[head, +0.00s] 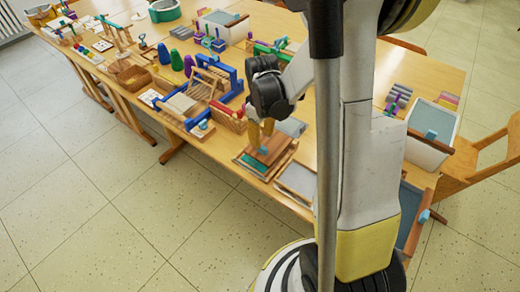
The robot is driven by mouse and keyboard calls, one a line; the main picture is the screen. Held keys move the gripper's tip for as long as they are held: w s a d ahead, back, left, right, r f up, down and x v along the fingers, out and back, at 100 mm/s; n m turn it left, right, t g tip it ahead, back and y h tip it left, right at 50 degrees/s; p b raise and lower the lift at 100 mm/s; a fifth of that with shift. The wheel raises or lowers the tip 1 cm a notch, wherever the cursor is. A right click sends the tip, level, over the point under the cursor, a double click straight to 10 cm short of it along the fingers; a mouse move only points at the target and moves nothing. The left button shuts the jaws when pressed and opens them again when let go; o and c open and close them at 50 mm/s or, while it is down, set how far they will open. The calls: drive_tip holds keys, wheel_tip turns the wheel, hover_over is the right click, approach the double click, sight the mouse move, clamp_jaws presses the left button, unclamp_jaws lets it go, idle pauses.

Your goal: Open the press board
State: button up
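What looks like the press board (276,151) is a brown wooden board with a light blue block on top, at the table's front edge. It lies in or over a shallow wooden frame, with a green surface (252,164) showing at its front. My gripper (261,136) points down just above the board, close to the blue block. Its dark body and yellowish fingers show, but the gap between the fingertips is too small to read. I cannot tell whether the fingers touch the board. My arm hides part of the table to the right.
A blue wooden frame (226,77) and a reddish basket (229,118) stand close on the left. A grey-topped tray (297,180) lies close on the right. A white bin (432,134) stands further right. Many craft items fill the table's left; the floor in front is clear.

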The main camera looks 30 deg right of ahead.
sight(262, 147)
wheel_tip(262, 147, down, 6)
drive_tip(key=shift+r+b, duration=0.1)
drive_tip(key=shift+b, duration=0.9)
clamp_jaws()
